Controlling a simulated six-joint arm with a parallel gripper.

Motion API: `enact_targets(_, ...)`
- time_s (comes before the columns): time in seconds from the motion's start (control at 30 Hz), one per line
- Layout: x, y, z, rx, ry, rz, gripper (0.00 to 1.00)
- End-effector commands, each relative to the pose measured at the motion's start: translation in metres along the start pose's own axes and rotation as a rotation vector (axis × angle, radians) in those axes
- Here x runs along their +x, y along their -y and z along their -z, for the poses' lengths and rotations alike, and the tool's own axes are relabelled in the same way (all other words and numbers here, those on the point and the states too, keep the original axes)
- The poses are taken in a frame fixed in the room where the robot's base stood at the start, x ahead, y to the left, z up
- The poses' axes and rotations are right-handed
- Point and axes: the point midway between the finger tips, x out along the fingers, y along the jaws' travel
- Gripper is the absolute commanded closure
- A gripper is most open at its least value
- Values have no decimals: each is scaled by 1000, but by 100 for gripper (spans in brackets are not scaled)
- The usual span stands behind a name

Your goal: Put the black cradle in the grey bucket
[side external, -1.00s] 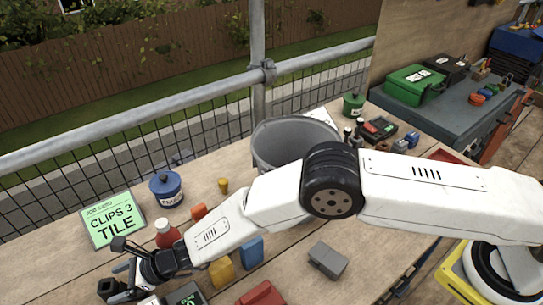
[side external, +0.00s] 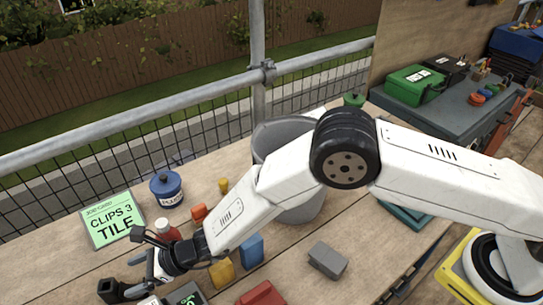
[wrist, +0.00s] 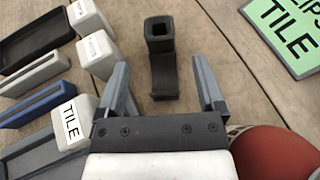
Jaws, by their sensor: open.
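The black cradle (side external: 110,290) appears to be the black piece with a square socket at one end, lying on the wooden boards at the lower left. In the wrist view this cradle (wrist: 162,55) lies ahead, between the lines of the two fingers. My gripper (side external: 141,266) is open and empty beside it; its fingers (wrist: 161,78) are spread and apart from the cradle. The grey bucket (side external: 264,145) stands upright behind my arm, which hides part of it. The bucket is out of the wrist view.
Trays and white blocks (wrist: 78,122) lie left of the gripper, with a black tray (wrist: 32,40). The green job card (side external: 112,218) lies behind. Blue, yellow and grey blocks (side external: 328,260) lie in front of the bucket.

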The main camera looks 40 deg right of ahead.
Motion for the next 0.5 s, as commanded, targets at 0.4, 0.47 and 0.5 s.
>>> enact_targets(0.4, -23, 0, -46, -1, 2, 0, 12)
enact_targets(0.47, -25, 0, -52, 0, 2, 0, 12)
enact_targets(0.5, -26, 0, -55, -1, 1, 0, 12)
